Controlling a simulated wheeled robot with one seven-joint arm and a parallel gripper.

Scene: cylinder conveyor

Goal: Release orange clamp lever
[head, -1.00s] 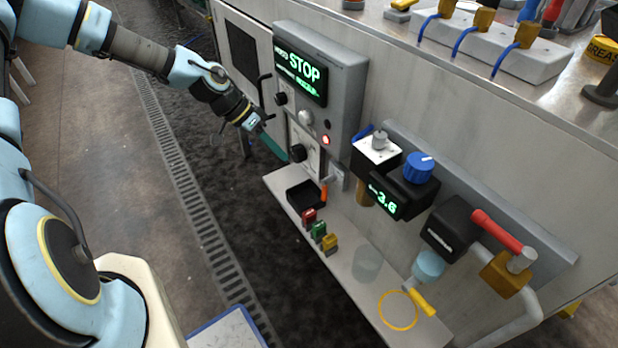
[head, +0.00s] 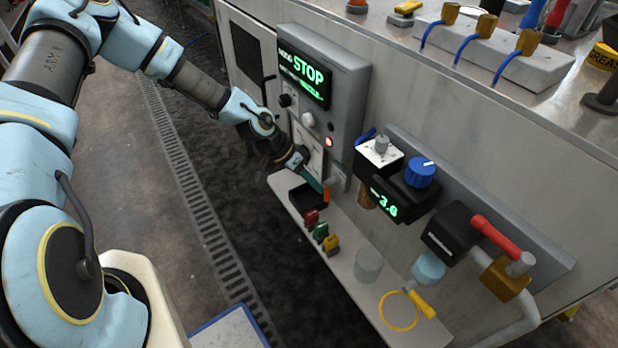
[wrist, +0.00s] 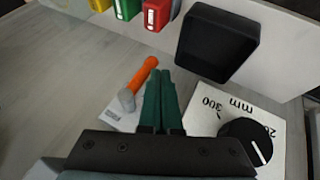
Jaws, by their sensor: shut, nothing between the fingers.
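The orange clamp lever (wrist: 142,76) is in the wrist view, just left of my finger tips, running diagonally up to the right from a grey pivot on a white plate. In the head view its orange handle (head: 326,195) shows near the black bin. My gripper (wrist: 168,75) has green fingers pressed together with nothing between them. Its tips are beside the lever; I cannot tell whether they touch it. In the head view my gripper (head: 318,185) is low at the left part of the machine front, its fingers pointing toward the lever.
A black bin (wrist: 220,40) lies just beyond the fingers. A white "mm" plate with a black knob (wrist: 246,141) is right of them. Red (head: 311,216), green (head: 320,232) and yellow (head: 331,244) blocks stand along the shelf (head: 357,298). A STOP display (head: 307,78) is above.

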